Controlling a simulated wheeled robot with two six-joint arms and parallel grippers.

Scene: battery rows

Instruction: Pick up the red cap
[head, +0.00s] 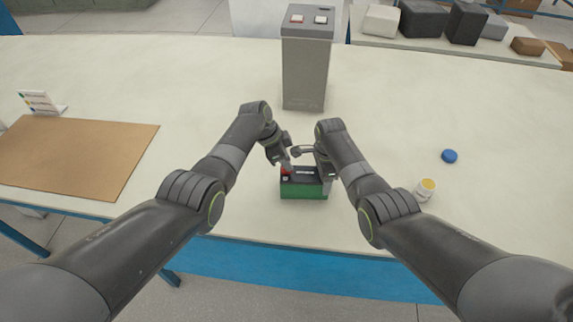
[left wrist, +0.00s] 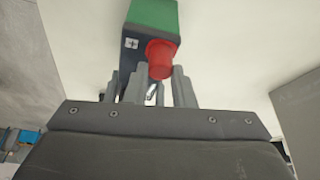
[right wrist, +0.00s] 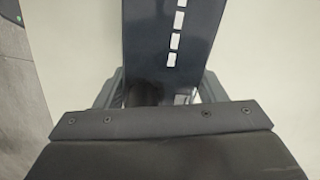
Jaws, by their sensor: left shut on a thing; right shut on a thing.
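A battery with a green lower body and black top (head: 303,191) stands on the table. The red cap (head: 285,171) is at its left top end; in the left wrist view the cap (left wrist: 160,58) is by the plus mark. My left gripper (head: 285,161) is shut on the red cap, its fingers on either side. I cannot tell whether the cap is seated or lifted. My right gripper (head: 317,167) is shut on the battery, whose dark top with white marks (right wrist: 172,50) lies between its fingers in the right wrist view. The gripped edges are partly hidden.
A grey pillar with buttons (head: 305,70) stands behind the battery. A blue cap (head: 449,156) and a white jar with yellow contents (head: 425,190) are at the right. A brown board (head: 75,155) and small sign (head: 40,103) are at the left. The table between is clear.

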